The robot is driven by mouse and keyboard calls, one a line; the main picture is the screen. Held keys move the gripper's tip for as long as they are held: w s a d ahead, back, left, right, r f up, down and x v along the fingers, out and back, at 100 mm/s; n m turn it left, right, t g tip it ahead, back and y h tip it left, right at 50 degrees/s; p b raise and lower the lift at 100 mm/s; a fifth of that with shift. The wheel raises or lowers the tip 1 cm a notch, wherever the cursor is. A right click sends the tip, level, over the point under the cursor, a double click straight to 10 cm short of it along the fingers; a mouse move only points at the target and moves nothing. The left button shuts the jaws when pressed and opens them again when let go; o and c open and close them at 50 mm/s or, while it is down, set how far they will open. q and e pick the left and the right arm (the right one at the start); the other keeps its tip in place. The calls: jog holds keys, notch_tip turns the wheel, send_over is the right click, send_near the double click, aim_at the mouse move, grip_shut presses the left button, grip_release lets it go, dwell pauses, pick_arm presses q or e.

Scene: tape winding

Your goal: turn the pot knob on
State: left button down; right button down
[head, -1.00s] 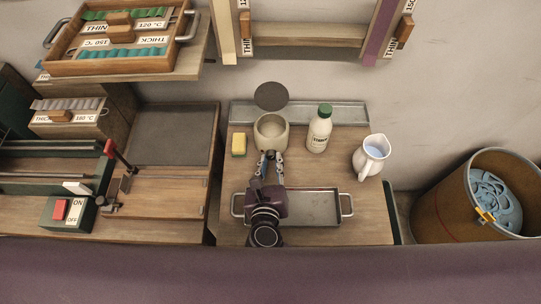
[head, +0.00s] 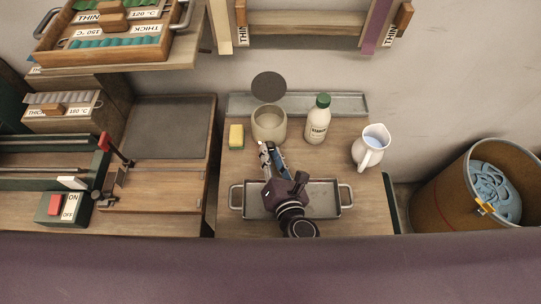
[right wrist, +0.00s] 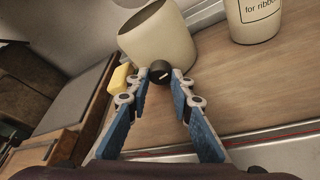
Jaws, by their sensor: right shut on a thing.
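The cream pot (head: 269,127) stands open on the wooden worktop, with its dark round lid (head: 268,87) raised behind it. The dark knob (right wrist: 160,72) on the pot's front has a light mark, seen tilted in the right wrist view. My right gripper (head: 267,149) is at the pot's front; in the right wrist view its fingertips (right wrist: 161,77) are shut on the knob, one on each side. In the head view the gripper hides the knob. My left gripper is not in view.
A yellow sponge (head: 236,136) sits left of the pot. A green-capped bottle (head: 318,122) and a white jug (head: 371,149) stand to its right. A metal tray (head: 324,199) lies under my right arm. A large bin (head: 446,205) stands at the far right.

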jog(key=shift+m+y, duration=0.3)
jog(key=shift+m, duration=0.1)
jog(key=shift+b, duration=0.3)
jog(key=c, duration=2)
grip_release()
jog(key=v, duration=1.2)
jog(key=shift+s+f, duration=0.1)
